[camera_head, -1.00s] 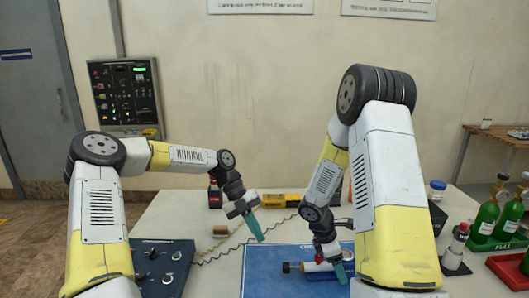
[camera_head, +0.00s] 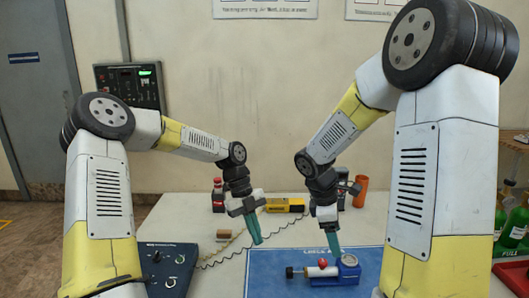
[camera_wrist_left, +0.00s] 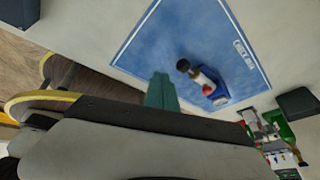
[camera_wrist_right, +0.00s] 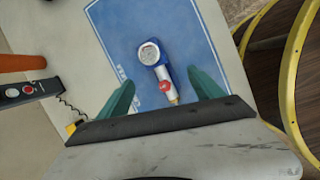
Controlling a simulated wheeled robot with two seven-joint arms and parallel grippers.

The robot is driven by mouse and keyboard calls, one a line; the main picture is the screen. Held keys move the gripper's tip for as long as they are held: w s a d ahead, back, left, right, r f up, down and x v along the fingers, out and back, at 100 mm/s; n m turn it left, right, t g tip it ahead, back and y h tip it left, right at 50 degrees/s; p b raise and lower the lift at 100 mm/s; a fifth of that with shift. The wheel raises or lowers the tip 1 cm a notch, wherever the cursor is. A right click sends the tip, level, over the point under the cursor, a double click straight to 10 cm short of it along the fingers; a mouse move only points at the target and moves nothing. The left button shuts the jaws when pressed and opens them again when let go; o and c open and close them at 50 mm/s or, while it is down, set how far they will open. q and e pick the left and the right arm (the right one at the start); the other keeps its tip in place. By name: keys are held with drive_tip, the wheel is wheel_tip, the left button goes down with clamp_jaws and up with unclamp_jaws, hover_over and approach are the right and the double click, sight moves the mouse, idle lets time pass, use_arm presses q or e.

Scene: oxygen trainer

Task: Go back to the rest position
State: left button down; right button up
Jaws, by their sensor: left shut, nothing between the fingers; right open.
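My left gripper (camera_head: 254,228) is shut and empty, held above the table left of the blue mat (camera_head: 262,283). Its closed green fingers also show in the left wrist view (camera_wrist_left: 162,92). My right gripper (camera_head: 333,238) hangs over the mat. In the right wrist view its two green fingers (camera_wrist_right: 165,95) stand apart with nothing held between them. A regulator with a blue gauge body (camera_head: 348,268), a silver barrel and a red knob lies on the mat below the right gripper. It also shows in the right wrist view (camera_wrist_right: 149,54), apart from the fingers.
A dark blue control box (camera_head: 165,268) stands at the table's left front. A yellow device (camera_head: 285,205) and an orange cylinder (camera_head: 361,191) are at the back. Green bottles (camera_head: 515,225) stand at the far right. A lit panel (camera_head: 130,86) hangs on the wall.

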use_arm(q)
drive_tip(key=s+a+r+n+t, duration=0.5)
drive_tip(key=s+r+n, duration=0.5)
drive_tip(key=n, duration=0.5)
drive_tip(key=s+a+r+n+t+y, duration=0.1)
drive_tip(key=s+a+r+n+t, duration=0.3)
drive_tip(key=s+r+n, duration=0.5)
drive_tip(key=a+r+n, duration=0.1)
drive_tip(key=a+n, duration=0.1)
drive_tip(key=n, duration=0.3)
drive_tip(key=shift+s+a+r+n+t, duration=0.35)
drive_tip(key=shift+s+n+t, duration=0.05)
use_arm(e)
drive_tip(key=s+a+r+m+t+y, duration=0.2)
drive_tip(key=s+r+m+y, duration=0.1)
drive_tip(key=s+r+m, duration=0.4)
drive_tip(key=s+a+r+m+t+y, duration=0.2)
drive_tip(key=s+a+r+m+t, duration=0.1)
drive_tip(key=s+r+m, duration=0.4)
wheel_tip(320, 180, up, 4)
drive_tip(key=shift+s+f+m+t+y, duration=0.2)
drive_tip(key=shift+s+m+t+y, duration=0.15)
drive_tip(key=shift+s, duration=0.5)
use_arm(q)
drive_tip(key=c, duration=2.2)
unclamp_jaws()
use_arm(e)
drive_tip(key=shift+a, duration=0.1)
